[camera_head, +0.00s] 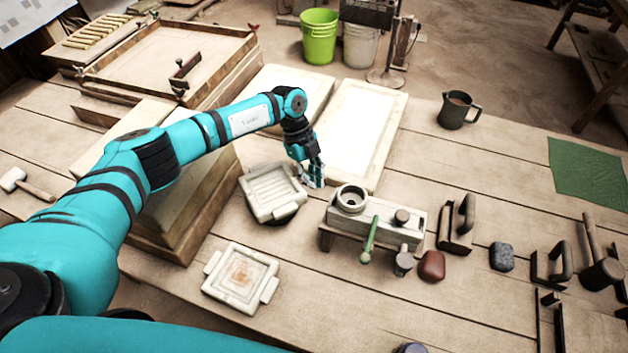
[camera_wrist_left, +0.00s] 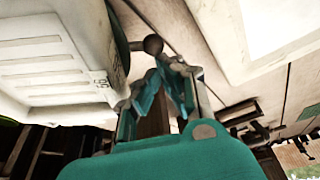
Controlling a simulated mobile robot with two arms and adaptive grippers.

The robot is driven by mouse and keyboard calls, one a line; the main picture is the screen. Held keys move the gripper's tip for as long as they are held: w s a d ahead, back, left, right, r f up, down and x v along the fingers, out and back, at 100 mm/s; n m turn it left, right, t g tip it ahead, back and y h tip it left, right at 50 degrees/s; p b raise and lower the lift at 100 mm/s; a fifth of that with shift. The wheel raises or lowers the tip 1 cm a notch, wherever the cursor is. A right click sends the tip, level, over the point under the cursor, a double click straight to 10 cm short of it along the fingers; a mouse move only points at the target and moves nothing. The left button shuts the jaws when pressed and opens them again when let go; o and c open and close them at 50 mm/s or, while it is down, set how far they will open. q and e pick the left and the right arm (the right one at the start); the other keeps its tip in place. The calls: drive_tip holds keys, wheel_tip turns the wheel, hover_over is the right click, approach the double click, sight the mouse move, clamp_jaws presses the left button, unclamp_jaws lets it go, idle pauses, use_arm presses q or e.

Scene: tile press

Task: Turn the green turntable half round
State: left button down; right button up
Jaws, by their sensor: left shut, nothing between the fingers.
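The turntable (camera_head: 287,215) shows only as a dark rim under a white ribbed tray (camera_head: 272,191), left of the table's middle. In the left wrist view its dark green rim (camera_wrist_left: 121,48) runs along the edge of the white tray (camera_wrist_left: 45,65), and a dark round knob (camera_wrist_left: 153,45) stands beside the rim. My left gripper (camera_head: 315,179) is shut and empty, just right of the tray's far corner. In the left wrist view its fingertips (camera_wrist_left: 170,66) are close to the knob; I cannot tell whether they touch it. My right gripper is out of view.
A white press block (camera_head: 385,224) with a green-handled lever (camera_head: 369,240) stands right of the turntable. A second white tray (camera_head: 241,279) lies in front. Framed white panels (camera_head: 361,126) lie behind. Stones and handled tools crowd the right side.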

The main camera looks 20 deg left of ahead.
use_arm(q)
drive_tip(key=shift+w+a+r+n+t+p, duration=0.1)
drive_tip(key=shift+w+a+n+t+p, duration=0.2)
drive_tip(key=shift+w+a+n+p, duration=0.55)
drive_tip(key=shift+w+a+n+t+p, duration=0.2)
drive_tip(key=shift+n+p, duration=0.2)
drive_tip(key=shift+n, duration=0.2)
drive_tip(key=shift+w+a+n+t+p, duration=0.2)
drive_tip(key=shift+n+p, duration=0.15)
drive_tip(key=shift+n, duration=0.2)
drive_tip(key=shift+w+a+n+t+p, duration=0.35)
drive_tip(key=shift+a+n+p, duration=0.3)
drive_tip(key=shift+n+p, duration=0.3)
drive_tip(key=shift+w+a+n+t+p, duration=0.25)
drive_tip(key=shift+w+a+n+p, duration=0.1)
drive_tip(key=shift+a+n+p, duration=0.45)
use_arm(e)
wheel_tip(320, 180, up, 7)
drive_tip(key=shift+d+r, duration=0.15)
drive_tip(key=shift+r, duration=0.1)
